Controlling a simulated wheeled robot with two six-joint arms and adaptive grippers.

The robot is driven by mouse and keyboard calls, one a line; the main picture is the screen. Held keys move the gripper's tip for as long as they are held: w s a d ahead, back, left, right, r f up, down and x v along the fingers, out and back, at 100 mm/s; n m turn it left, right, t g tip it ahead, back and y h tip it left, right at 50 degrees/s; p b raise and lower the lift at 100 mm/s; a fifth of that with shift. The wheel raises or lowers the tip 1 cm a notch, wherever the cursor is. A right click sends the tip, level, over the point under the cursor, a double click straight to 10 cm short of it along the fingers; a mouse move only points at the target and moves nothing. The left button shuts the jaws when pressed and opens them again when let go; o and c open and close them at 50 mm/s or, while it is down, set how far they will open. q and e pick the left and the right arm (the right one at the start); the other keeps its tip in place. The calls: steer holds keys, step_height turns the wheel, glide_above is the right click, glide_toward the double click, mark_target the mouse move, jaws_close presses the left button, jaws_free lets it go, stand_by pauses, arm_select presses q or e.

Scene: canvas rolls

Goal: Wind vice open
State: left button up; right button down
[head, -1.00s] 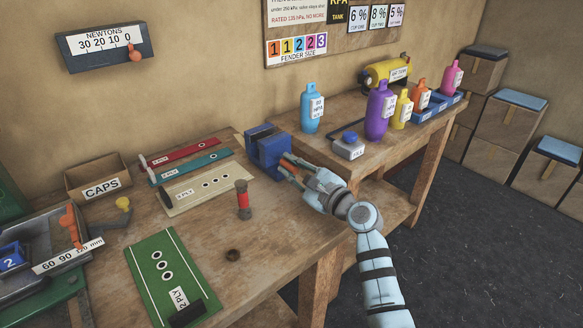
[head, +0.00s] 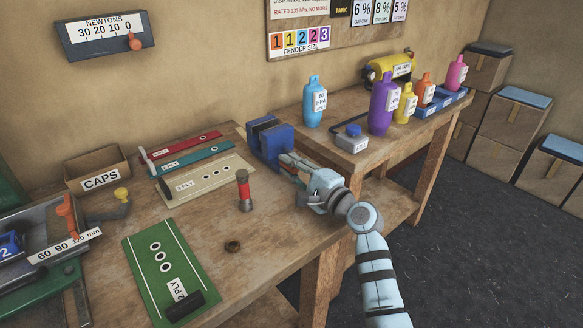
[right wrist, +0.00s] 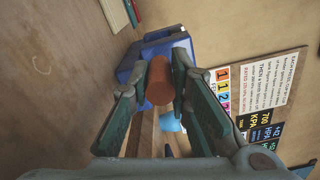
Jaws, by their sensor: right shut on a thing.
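The blue vice (head: 272,148) stands on the bench's back right edge, and part of it shows in the right wrist view (right wrist: 160,48). My right gripper (head: 291,164) is at the vice's near side, its fingers pointing toward it. In the right wrist view an orange-brown round handle (right wrist: 160,82) lies between the fingers of my right gripper (right wrist: 167,78), end toward the camera, and the gripper is shut on it. In the head view the handle is mostly hidden by the fingers. My left gripper is in neither view.
Patch strips (head: 203,186) lie left of the vice.

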steer(key=shift+f, duration=0.15)
stand_by(0.3)
steer(key=c, duration=1.5)
jaws_free()
steer(key=v, duration=1.2)
